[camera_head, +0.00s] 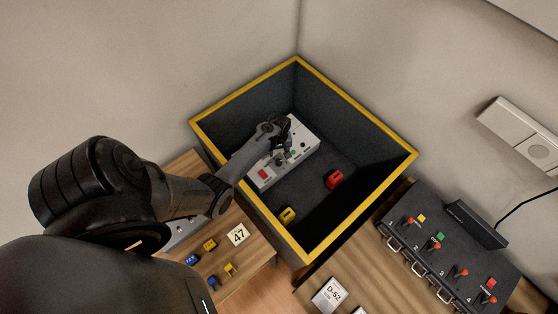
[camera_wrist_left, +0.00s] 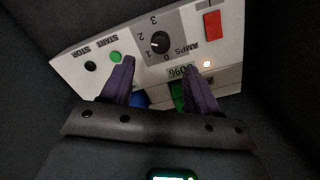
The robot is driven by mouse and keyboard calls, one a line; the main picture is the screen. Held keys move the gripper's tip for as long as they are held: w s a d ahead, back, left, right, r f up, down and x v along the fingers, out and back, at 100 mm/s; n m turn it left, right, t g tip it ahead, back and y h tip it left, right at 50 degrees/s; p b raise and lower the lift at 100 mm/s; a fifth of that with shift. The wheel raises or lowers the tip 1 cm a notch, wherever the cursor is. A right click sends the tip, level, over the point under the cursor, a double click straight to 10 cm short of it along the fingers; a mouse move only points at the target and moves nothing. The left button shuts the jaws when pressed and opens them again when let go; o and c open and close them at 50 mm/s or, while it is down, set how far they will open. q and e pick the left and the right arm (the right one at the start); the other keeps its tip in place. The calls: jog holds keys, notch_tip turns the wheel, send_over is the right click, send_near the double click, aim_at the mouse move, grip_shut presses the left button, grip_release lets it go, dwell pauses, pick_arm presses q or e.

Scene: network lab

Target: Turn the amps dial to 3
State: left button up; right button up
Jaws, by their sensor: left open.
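The white control box (camera_head: 262,183) lies in the dark bin. In the left wrist view it is upside down. Its black amps dial (camera_wrist_left: 159,42) has the numbers 0 to 3 around it. A small white mark on the knob faces the lower left, around the 1 to 2 side; I cannot read it exactly. My left gripper (camera_head: 281,143) is over the box and hides the dial in the head view. In the left wrist view its two purple fingers (camera_wrist_left: 159,66) are open and empty, with their tips just below the dial. My right gripper is in no view.
The bin has a yellow rim (camera_head: 349,95) and high dark walls. A red block (camera_head: 334,179) and a yellow block (camera_head: 287,214) lie on its floor. The box also carries a red switch (camera_wrist_left: 212,25) and a green start button (camera_wrist_left: 116,57). A black switch panel (camera_head: 447,247) stands outside at right.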

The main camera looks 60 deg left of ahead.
aim_at(279, 161)
pick_arm(q)
notch_tip(279, 161, down, 9)
jog(key=b, duration=0.3)
jog(key=c, duration=1)
jog(key=shift+c, duration=0.2)
